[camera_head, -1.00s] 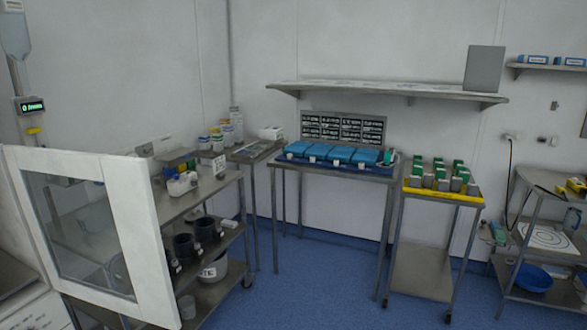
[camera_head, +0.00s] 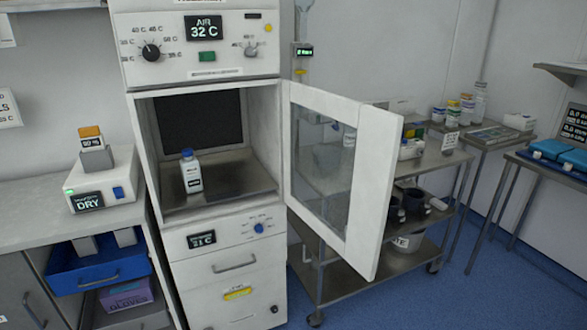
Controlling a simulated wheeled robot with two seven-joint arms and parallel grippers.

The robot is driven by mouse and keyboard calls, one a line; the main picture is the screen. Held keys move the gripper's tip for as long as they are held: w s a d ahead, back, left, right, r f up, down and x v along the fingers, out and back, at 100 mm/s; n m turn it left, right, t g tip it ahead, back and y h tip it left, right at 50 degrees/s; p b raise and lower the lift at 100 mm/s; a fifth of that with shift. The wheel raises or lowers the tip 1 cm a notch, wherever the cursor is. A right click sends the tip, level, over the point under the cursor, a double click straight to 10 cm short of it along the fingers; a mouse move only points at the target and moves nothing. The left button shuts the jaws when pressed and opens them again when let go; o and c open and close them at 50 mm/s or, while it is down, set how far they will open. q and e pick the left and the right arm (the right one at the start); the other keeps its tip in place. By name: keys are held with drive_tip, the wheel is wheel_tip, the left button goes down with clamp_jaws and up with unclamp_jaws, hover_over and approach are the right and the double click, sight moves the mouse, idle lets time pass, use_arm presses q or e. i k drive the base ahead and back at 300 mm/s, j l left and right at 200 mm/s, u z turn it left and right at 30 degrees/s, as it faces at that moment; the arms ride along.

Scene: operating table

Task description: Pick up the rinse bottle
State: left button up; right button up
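A white bottle with a blue cap and a dark label (camera_head: 192,172) stands upright inside the open warming cabinet (camera_head: 152,160), towards the left of its metal floor. Its label is too small to read, so I cannot tell for sure that it is the rinse bottle. Several other capped bottles (camera_head: 466,108) stand on the far side table at the right; their labels are also unreadable. Neither of my grippers shows in the view.
The cabinet's glazed door (camera_head: 335,170) stands open to the right, in front of a steel cart (camera_head: 440,165). A dry-block heater (camera_head: 105,188) with an orange-topped vial sits on the left counter. An open blue drawer (camera_head: 98,268) is below. Blue floor is clear at lower right.

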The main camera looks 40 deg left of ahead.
sight(190, 165)
drive_tip(key=i+l+u, duration=0.1)
drive_tip(key=u, duration=0.4)
drive_tip(key=i+l+u, duration=0.15)
drive_tip(key=u, duration=0.35)
drive_tip(key=i+l+u, duration=0.15)
drive_tip(key=u, duration=0.35)
drive_tip(key=l+u, duration=0.25)
drive_tip(key=u, duration=0.2)
drive_tip(key=i+l, duration=0.05)
